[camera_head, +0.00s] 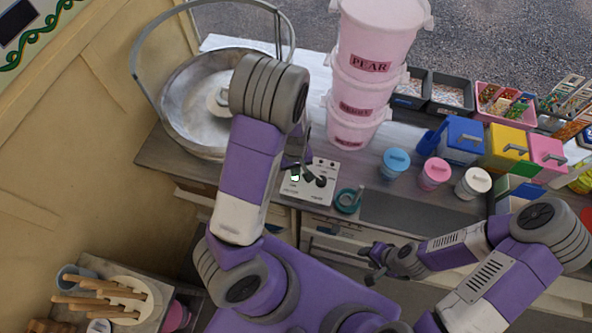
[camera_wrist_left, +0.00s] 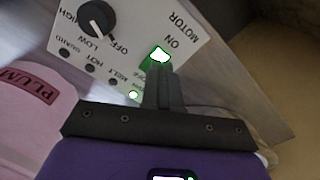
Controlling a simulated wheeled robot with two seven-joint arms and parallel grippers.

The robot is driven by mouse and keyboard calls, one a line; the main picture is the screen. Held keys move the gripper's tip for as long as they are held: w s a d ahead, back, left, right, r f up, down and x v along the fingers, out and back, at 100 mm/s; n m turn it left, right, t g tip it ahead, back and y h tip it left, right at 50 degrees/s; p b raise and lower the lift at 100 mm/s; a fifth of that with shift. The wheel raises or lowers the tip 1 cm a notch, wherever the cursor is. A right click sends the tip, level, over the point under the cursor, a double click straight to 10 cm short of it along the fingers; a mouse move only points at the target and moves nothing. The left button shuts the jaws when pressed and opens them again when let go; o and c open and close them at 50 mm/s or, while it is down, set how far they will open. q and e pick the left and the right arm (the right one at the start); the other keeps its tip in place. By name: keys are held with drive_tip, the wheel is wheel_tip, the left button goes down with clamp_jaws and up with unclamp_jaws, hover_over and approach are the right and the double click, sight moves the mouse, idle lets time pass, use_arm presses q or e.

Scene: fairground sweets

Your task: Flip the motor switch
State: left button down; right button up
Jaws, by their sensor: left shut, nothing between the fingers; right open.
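The motor switch (camera_wrist_left: 159,54) is a green-lit rocker on a pale control panel (camera_wrist_left: 200,28), beside the words MOTOR, ON and OFF. In the head view the panel (camera_head: 326,172) sits at the counter's front edge, with the switch (camera_head: 295,177) glowing green-white at its left. My left gripper (camera_wrist_left: 164,68) is shut and empty, its fingertips right at the switch's lower edge; I cannot tell whether they touch it. In the head view my left arm partly hides this gripper. My right gripper (camera_head: 372,262) is open and empty, in front of the counter, away from the panel.
A black knob (camera_wrist_left: 95,19) and several small indicator lamps share the panel. A metal bowl (camera_head: 183,128) with a hoop stands behind left. Stacked pink tubs (camera_head: 346,97) stand behind the panel. A teal ring (camera_head: 347,201) and small lidded jars (camera_head: 396,164) lie to its right.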

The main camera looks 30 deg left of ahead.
wheel_tip(320, 180, up, 4)
drive_tip(key=p, duration=0.3)
idle(0.4)
drive_tip(key=shift+s, duration=0.1)
